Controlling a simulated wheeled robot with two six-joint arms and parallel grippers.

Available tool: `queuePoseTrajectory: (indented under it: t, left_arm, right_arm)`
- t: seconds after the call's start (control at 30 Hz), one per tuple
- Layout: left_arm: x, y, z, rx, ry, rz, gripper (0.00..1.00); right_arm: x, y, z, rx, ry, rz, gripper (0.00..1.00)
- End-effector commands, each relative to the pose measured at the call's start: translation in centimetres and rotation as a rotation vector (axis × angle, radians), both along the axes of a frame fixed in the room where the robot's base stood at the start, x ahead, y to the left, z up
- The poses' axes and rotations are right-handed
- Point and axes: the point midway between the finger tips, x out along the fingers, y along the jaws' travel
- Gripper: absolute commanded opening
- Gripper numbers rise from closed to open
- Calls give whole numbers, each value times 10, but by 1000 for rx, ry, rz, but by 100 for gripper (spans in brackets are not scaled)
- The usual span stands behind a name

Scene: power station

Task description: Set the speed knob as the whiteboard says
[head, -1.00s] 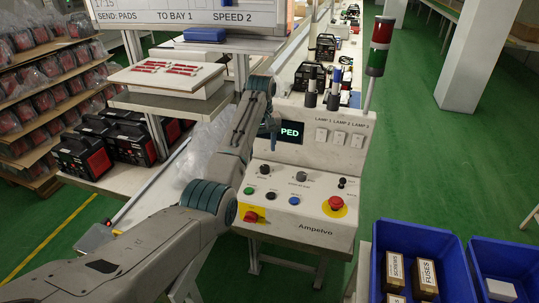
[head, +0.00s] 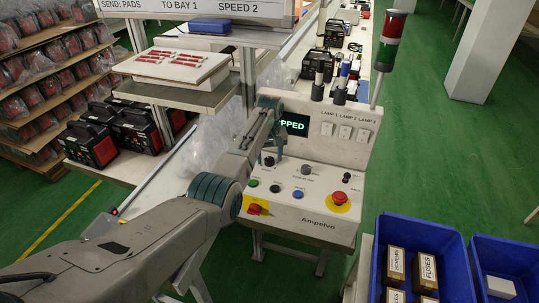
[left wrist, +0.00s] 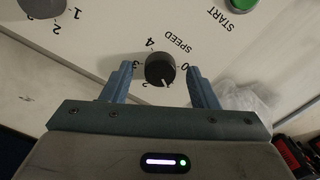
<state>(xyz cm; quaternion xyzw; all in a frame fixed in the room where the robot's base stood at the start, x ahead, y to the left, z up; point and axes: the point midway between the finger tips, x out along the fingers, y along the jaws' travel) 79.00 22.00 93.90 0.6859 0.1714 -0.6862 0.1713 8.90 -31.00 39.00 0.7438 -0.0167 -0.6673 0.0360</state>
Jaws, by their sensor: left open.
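The whiteboard (head: 190,10) at the top of the head view reads "SEND: PADS", "TO BAY 1", "SPEED 2". The black speed knob (left wrist: 160,69) has a scale around it; 0, 2, 3 and 4 show upside down in the left wrist view. Its white pointer line points down and slightly right there, between the 2 and the 0. The knob also shows on the console in the head view (head: 269,161). My left gripper (left wrist: 163,75) is open, with one finger on each side of the knob, apparently not touching it. My right gripper is not in view.
The white console (head: 318,232) carries a green START button (head: 253,183), a grey selector knob (head: 306,169), a blue button (head: 298,194) and a red emergency button (head: 339,197). A display (head: 294,124), partly hidden, reads "PPED". Blue bins (head: 448,250) stand at the right.

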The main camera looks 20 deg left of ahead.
Motion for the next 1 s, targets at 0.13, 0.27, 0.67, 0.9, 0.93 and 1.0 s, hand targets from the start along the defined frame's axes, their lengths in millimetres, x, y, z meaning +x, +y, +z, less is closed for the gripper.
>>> queuePoseTrajectory:
  t: [0.13, 0.27, 0.67, 0.9, 0.93, 1.0]
  left_arm:
    - [0, 0, -4, 0, 0, 0, 54]
    - [0, 0, -4, 0, 0, 0, 54]
    - [0, 0, -3, 0, 0, -1, 9]
    - [0, 0, -2, 0, 1, -50, 9]
    - [0, 0, -2, 0, 1, -63, 9]
    - [0, 0, -2, -1, 1, -100, 9]
  right_arm:
    - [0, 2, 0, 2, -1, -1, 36]
    - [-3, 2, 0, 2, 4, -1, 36]
    - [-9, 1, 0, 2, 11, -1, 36]
    - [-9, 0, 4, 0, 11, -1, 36]
    - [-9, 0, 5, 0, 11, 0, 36]
    - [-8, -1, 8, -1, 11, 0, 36]
